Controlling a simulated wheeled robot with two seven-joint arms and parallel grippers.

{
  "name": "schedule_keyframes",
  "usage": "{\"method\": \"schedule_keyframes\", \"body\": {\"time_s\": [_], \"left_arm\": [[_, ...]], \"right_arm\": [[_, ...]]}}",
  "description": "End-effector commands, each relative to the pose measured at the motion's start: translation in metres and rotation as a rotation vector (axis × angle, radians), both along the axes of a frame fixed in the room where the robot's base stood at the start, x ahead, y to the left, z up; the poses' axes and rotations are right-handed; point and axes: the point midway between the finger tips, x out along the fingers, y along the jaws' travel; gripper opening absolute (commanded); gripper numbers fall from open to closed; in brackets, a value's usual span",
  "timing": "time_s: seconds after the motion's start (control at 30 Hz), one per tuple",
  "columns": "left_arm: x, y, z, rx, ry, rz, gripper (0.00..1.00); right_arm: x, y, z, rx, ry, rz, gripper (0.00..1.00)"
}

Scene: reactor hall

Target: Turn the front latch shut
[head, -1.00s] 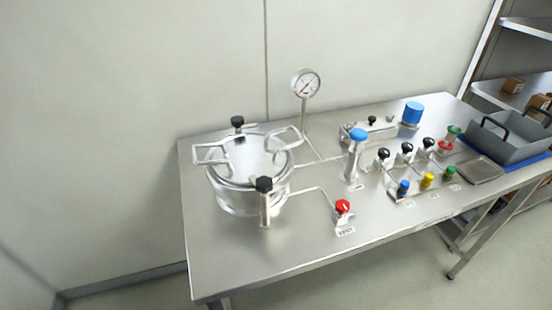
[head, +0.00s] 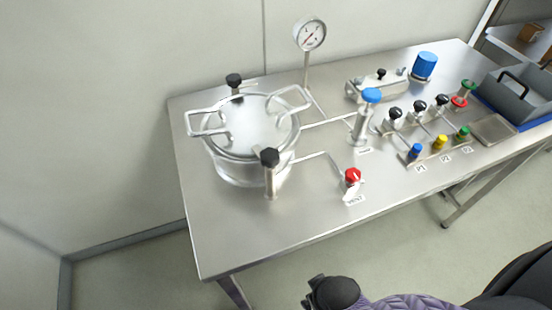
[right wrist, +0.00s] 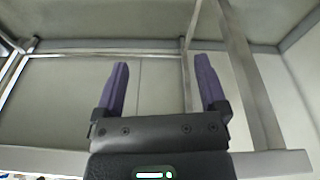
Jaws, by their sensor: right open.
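The front latch, a post with a black knob (head: 269,158), stands at the near side of the round steel vessel (head: 250,170) in the head view. A second black-knobbed latch (head: 234,82) is at the vessel's far side. The lid (head: 252,125) with two loop handles lies on the vessel. In the right wrist view my right gripper (right wrist: 160,80) is open and empty, its purple fingers spread, facing the frame under a table. In the head view part of my right arm shows at the bottom, well away from the latch. My left gripper is not in view.
A red vent valve (head: 352,177) stands right of the front latch. A gauge (head: 310,34) on a stem, a blue-capped post (head: 371,97) and several small valves fill the right half. The steel table's (head: 240,235) front left area is clear. A grey crate (head: 515,98) sits far right.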

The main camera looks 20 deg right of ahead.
Motion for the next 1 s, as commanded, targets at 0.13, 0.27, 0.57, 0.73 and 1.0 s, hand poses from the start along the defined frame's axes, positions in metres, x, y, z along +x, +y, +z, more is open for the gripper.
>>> {"method": "schedule_keyframes", "body": {"time_s": [0.13,0.27,0.57,0.73,1.0], "left_arm": [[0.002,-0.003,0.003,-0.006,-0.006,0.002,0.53],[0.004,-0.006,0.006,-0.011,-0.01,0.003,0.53],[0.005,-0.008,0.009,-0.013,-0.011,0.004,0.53],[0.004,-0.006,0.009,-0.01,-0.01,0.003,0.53],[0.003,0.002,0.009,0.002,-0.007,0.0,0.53]], "right_arm": [[0.015,0.002,0.046,0.006,-0.033,-0.006,0.92],[0.025,0.003,0.089,0.01,-0.071,-0.009,0.92],[0.088,0.01,0.169,0.109,-0.511,0.103,0.92],[0.12,0.013,0.18,0.21,-0.758,0.173,0.92],[0.147,-0.006,0.214,0.437,-1.164,0.287,0.92]]}}
